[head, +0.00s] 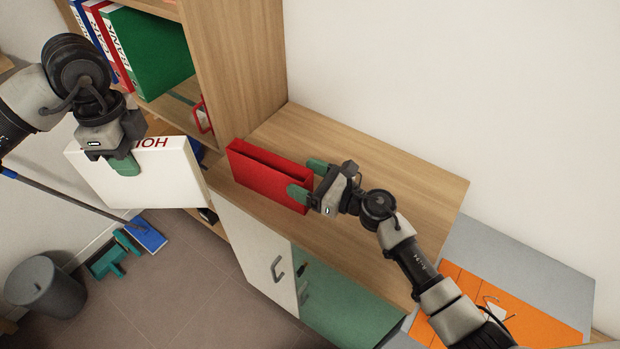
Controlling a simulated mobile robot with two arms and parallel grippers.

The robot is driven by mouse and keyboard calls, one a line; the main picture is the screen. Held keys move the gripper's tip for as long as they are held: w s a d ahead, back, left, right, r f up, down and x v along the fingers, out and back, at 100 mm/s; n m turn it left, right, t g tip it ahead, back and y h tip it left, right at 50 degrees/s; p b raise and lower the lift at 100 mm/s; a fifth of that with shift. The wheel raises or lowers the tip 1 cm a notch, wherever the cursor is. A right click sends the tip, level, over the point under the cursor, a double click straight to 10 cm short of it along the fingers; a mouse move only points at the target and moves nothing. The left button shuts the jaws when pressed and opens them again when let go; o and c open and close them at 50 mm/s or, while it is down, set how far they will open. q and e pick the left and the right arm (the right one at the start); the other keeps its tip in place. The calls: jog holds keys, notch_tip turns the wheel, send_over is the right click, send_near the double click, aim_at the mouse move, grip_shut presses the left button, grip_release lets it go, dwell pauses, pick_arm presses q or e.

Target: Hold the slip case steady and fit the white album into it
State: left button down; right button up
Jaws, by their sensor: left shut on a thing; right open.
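The slip case (262,179) is red, with its open slot facing up. It stands on the wooden cabinet top near the front edge. My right gripper (308,179) is open at the right end of the case, with one green finger on the near side and one towards the far side. The white album (150,183) has red letters along its top edge. My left gripper (124,160) is shut on the album's top edge and holds it in the air, left of the slip case and apart from it.
A wooden shelf (244,70) with a green binder (150,52) and other binders rises behind. The cabinet top (395,195) is clear to the right. A grey bin (46,288), a green dustpan (108,260) and a blue broom head (148,234) are on the floor.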

pick_arm(q)
jog(key=shift+r, duration=0.1)
pick_arm(e)
jog(key=c, duration=1)
jog(key=shift+c, duration=0.2)
jog(key=shift+d, duration=0.1)
pick_arm(q)
jog(key=w+d+m, duration=0.3)
jog(key=w+d, duration=0.3)
jog(key=d, duration=0.4)
jog(key=w+d+m, duration=0.3)
jog(key=w+d, duration=0.4)
jog(key=d, duration=0.3)
jog(key=shift+r, duration=0.35)
